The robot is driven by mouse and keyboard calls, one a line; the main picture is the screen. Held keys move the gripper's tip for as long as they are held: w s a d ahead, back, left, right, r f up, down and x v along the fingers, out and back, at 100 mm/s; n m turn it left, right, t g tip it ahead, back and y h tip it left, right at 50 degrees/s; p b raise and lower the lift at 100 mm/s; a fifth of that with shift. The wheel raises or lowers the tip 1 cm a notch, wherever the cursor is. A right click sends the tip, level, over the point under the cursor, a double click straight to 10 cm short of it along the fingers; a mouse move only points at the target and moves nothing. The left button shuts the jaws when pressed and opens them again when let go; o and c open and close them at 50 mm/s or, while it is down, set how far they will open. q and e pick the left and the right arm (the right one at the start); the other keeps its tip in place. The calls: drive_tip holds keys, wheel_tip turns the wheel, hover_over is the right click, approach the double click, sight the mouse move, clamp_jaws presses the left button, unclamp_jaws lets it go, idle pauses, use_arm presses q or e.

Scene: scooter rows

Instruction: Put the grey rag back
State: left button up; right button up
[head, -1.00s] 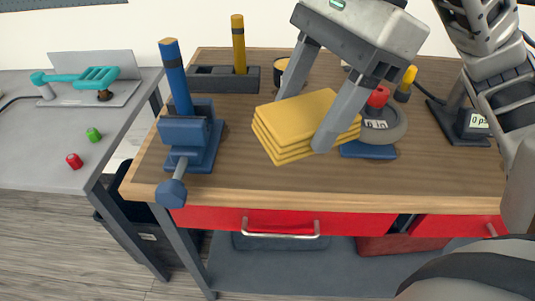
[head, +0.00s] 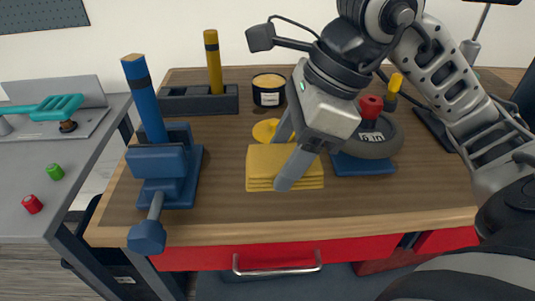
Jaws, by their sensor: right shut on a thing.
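I see no grey rag in the head view. A folded yellow cloth (head: 262,160), several layers thick, is at the middle of the wooden bench. My right gripper (head: 284,160) is shut on it, with one finger in front and the other mostly hidden behind. The cloth looks level and low over the bench top; I cannot tell whether it touches. A flat yellow round thing (head: 265,130) shows just behind the cloth. My left gripper is not in view.
A blue vise (head: 165,165) stands left of the cloth. Behind are a dark block with a yellow-handled tool (head: 213,62) and a dark tin (head: 268,90). A grey ring on a blue base (head: 365,164) sits close on the right. The bench front (head: 330,215) is clear.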

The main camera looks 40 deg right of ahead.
sight(271, 154)
drive_tip(key=w+f, duration=0.2)
drive_tip(key=w+d+f, duration=0.1)
drive_tip(key=w, duration=0.1)
drive_tip(key=w+f+b, duration=0.1)
drive_tip(key=f, duration=0.1)
drive_tip(key=shift+w+d+f, duration=0.35)
drive_tip(key=shift+w+d, duration=0.05)
drive_tip(key=shift+w+d+f, duration=0.15)
drive_tip(key=shift+w+f, duration=0.3)
drive_tip(key=shift+w+d+f, duration=0.1)
drive_tip(key=shift+w+f, duration=0.1)
drive_tip(key=shift+f, duration=0.8)
drive_tip(key=shift+w+f, duration=0.15)
drive_tip(key=shift+f, duration=0.8)
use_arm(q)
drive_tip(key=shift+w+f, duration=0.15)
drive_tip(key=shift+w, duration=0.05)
use_arm(e)
drive_tip(key=shift+f, duration=0.1)
drive_tip(key=o, duration=0.5)
drive_tip(key=shift+f+b, duration=0.1)
drive_tip(key=shift+b, duration=0.25)
drive_tip(key=shift+c, duration=0.2)
drive_tip(key=o, duration=0.4)
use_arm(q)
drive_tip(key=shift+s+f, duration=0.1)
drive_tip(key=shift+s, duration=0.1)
